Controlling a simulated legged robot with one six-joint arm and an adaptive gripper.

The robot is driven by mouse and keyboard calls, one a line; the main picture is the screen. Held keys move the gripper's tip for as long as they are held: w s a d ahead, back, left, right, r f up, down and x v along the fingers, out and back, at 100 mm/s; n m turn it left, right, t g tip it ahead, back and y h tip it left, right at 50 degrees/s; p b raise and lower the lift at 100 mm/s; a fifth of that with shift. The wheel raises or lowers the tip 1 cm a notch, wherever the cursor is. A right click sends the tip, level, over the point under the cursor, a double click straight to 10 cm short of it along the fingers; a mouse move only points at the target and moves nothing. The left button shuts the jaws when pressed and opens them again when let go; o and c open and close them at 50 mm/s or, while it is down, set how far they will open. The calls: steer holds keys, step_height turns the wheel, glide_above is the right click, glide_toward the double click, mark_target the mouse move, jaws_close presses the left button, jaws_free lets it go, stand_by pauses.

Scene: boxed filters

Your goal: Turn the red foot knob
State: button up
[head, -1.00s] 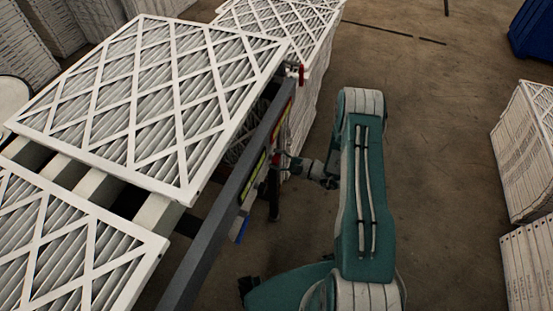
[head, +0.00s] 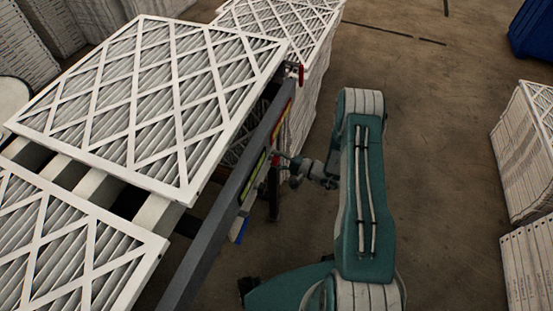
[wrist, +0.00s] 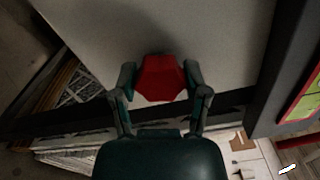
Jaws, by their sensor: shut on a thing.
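The red foot knob (wrist: 161,78) shows in the wrist view, a faceted red piece in front of a pale grey panel. My gripper (wrist: 160,83) has one finger on each side of the knob and is shut on it. In the head view my gripper (head: 283,160) reaches left to the side of the conveyor frame, below its rail. The knob between the fingers is hard to make out in the head view.
A dark conveyor rail (head: 232,190) runs beside my arm, with large framed filters (head: 160,100) on its rollers. A small red part (head: 300,74) sits at the rail's far end. Filter stacks (head: 525,150) stand at the right. Open floor (head: 440,180) lies between.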

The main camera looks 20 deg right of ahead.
steer(key=shift+s+a+f, duration=0.1)
steer(key=shift+f, duration=0.05)
steer(key=o, duration=1.2)
steer(key=shift+c, duration=0.2)
steer(key=v, duration=1.2)
